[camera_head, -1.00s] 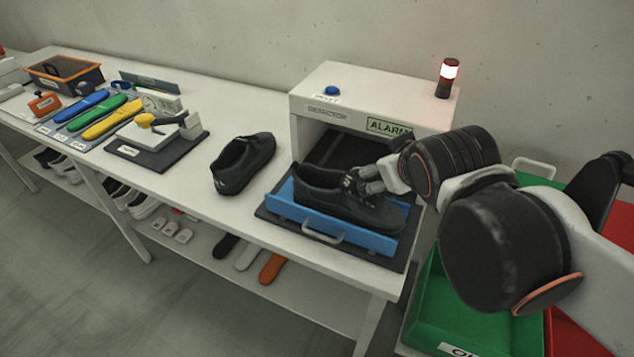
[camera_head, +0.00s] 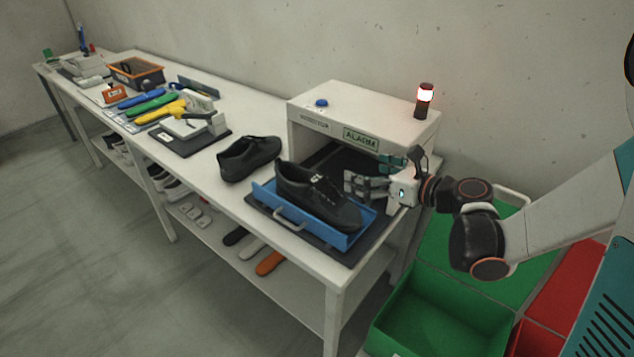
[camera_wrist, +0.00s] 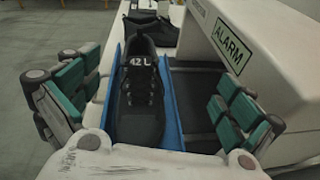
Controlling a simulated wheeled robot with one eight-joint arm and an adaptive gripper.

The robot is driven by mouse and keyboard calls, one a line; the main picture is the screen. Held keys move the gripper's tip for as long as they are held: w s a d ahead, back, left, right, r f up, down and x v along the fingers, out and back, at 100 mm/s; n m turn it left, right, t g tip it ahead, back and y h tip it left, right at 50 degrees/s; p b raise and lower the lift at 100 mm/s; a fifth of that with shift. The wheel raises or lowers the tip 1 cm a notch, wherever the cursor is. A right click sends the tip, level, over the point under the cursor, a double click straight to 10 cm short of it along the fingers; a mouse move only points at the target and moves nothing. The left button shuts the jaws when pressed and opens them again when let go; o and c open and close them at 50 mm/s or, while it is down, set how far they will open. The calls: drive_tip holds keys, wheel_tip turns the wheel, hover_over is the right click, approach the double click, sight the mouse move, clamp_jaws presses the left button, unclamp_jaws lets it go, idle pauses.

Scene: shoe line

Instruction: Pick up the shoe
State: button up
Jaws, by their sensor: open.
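A black shoe (camera_head: 318,198) lies in the blue tray (camera_head: 268,197) in front of the detector. In the wrist view this shoe (camera_wrist: 140,115) shows a "42 L" label on its tongue and lies between my open fingers. A second black shoe (camera_head: 249,157) stands on the table to the left of the tray. My gripper (camera_head: 372,172) is open and empty at the right side of the tray, by the shoe. In the wrist view its green-padded fingers (camera_wrist: 150,103) are spread on both sides of the shoe.
A green bin (camera_head: 440,318) and a red bin (camera_head: 565,305) stand at the right. Tools and coloured insoles (camera_head: 150,107) cover the table's left part.

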sight(321, 190)
wheel_tip(321, 190, down, 6)
drive_tip(key=s+n+g, duration=0.2)
drive_tip(key=n, duration=0.1)
drive_tip(key=shift+g, duration=0.3)
drive_tip(key=b+x, duration=0.2)
drive_tip(key=x, duration=0.6)
drive_tip(key=shift+a+f, duration=0.1)
drive_tip(key=shift+b+x, duration=1)
drive_tip(key=shift+x, duration=1.9)
drive_tip(key=shift+r, duration=0.25)
drive_tip(key=shift+c, duration=0.2)
drive_tip(key=c, duration=1.5)
